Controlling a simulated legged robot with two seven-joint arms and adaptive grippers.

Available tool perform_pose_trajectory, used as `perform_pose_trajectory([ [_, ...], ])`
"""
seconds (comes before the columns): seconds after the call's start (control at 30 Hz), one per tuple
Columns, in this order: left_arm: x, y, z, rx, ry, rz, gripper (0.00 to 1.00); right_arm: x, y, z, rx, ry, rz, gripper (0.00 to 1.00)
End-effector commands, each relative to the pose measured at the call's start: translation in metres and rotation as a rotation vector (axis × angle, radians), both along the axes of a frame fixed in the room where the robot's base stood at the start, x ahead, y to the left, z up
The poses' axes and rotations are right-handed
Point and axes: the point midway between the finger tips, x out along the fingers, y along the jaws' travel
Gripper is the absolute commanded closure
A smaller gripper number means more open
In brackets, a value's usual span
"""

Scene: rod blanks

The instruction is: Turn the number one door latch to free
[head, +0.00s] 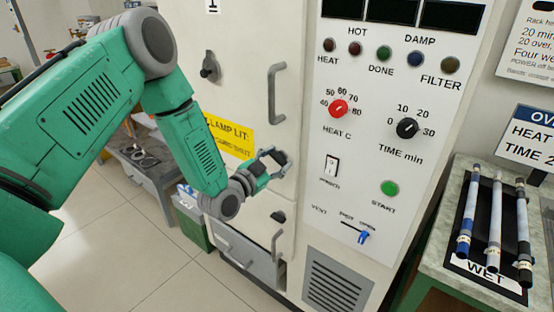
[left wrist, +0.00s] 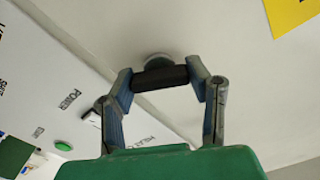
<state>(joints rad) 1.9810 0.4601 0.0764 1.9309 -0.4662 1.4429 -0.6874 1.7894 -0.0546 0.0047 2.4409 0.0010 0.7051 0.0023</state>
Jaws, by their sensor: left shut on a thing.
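The pale oven cabinet's upper door (head: 240,60) carries a number 1 plate (head: 213,5) at its top. My left gripper (head: 274,163) is at this door's lower right, beside the yellow label. In the left wrist view its two fingers (left wrist: 166,95) are shut on a dark bar-shaped latch (left wrist: 160,78) with a round grey base (left wrist: 157,60) against the pale door. The bar lies nearly level across that picture. In the head view the gripper hides most of this latch. My right gripper is not in view.
Another dark lever (head: 208,68) sits at the upper left of the door. A grey door handle (head: 277,95) stands above my gripper. A smaller knob (head: 278,217) and a lower handle (head: 277,246) are below. The control panel (head: 350,190) is to the right, then rods (head: 495,225) on a bench.

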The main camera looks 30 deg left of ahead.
Motion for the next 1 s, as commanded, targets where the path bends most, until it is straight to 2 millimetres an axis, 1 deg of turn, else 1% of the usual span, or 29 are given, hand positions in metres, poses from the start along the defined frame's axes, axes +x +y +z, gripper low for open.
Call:
perform_pose_trajectory([
  [0.03,0.003,-0.002,0.006,0.049,-0.019,-0.003,0.84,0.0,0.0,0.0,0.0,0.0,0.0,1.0],
  [0.07,0.003,-0.002,0.006,0.078,-0.021,-0.004,0.84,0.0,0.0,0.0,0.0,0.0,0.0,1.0],
  [0.47,0.003,-0.005,0.003,0.456,-0.051,-0.003,0.84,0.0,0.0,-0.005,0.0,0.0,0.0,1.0],
  [0.8,0.002,-0.006,0.001,0.77,-0.076,-0.005,0.84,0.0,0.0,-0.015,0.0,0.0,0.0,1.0],
  [1.0,0.002,-0.007,-0.001,0.922,-0.087,-0.006,0.84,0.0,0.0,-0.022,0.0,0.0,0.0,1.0],
])
